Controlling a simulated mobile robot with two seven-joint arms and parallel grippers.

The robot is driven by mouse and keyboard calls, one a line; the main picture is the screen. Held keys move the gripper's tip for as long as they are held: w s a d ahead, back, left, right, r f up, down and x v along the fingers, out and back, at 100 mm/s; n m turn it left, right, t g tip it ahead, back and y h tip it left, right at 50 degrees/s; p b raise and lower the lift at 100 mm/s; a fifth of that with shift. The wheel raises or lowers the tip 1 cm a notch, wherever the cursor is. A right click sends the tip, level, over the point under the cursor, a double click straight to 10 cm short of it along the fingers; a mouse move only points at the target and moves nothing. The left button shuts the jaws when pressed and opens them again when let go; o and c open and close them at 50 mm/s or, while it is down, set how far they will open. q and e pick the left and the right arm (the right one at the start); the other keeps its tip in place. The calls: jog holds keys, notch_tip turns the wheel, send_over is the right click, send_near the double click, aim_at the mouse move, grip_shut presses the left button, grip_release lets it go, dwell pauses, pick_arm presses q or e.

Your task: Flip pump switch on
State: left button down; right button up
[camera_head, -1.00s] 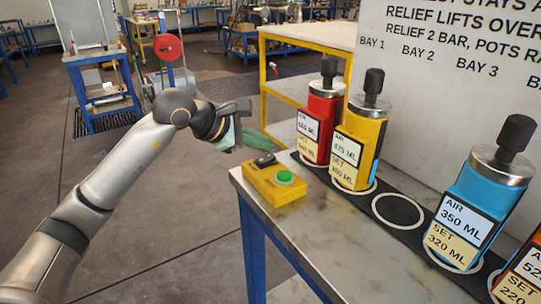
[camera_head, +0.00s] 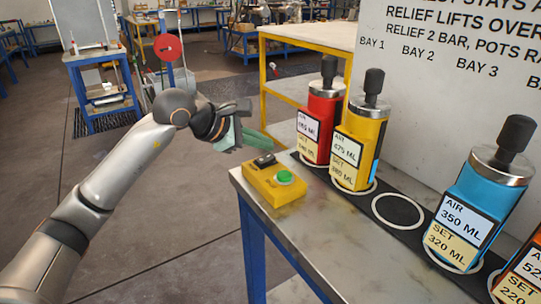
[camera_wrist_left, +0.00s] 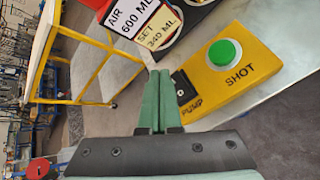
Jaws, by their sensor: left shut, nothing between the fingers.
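The yellow control box (camera_head: 275,185) sits at the near left corner of the metal bench. It carries a black pump switch (camera_head: 265,159) and a green button (camera_head: 284,177). In the left wrist view the box (camera_wrist_left: 245,85) reads "SHOT" by the green button (camera_wrist_left: 225,52) and "PUMP" by the black switch (camera_wrist_left: 181,84). A "0" shows on the switch, partly covered by my fingers. My left gripper (camera_head: 283,147) is shut and empty, its green fingers just behind the switch. In the wrist view its fingertips (camera_wrist_left: 159,72) are beside the switch; contact cannot be told. My right gripper is not in view.
Red (camera_head: 320,120), yellow (camera_head: 361,140) and blue (camera_head: 475,210) labelled vessels stand on a dark strip along the bench (camera_head: 330,230). An empty white ring (camera_head: 399,210) lies between yellow and blue. A yellow-framed table (camera_head: 305,40) stands behind. Floor at left is open.

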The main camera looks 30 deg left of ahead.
aim_at(260, 161)
pick_arm(q)
jog(key=shift+f, duration=0.1)
jog(key=shift+f+b, duration=0.35)
jog(key=shift+w, duration=0.1)
jog(key=shift+f+b, duration=0.35)
jog(key=shift+f, duration=0.05)
dwell(0.6)
jog(key=shift+r, duration=0.1)
jog(key=shift+r+p, duration=0.6)
jog(key=shift+r, duration=0.15)
jog(key=shift+s+a+r+p, duration=0.1)
jog(key=shift+s+r+p, duration=0.15)
jog(key=shift+r+p, duration=0.85)
jog(key=shift+s+a+r+p, duration=0.15)
jog(key=shift+r+p, duration=0.5)
jog(key=shift+r, duration=0.75)
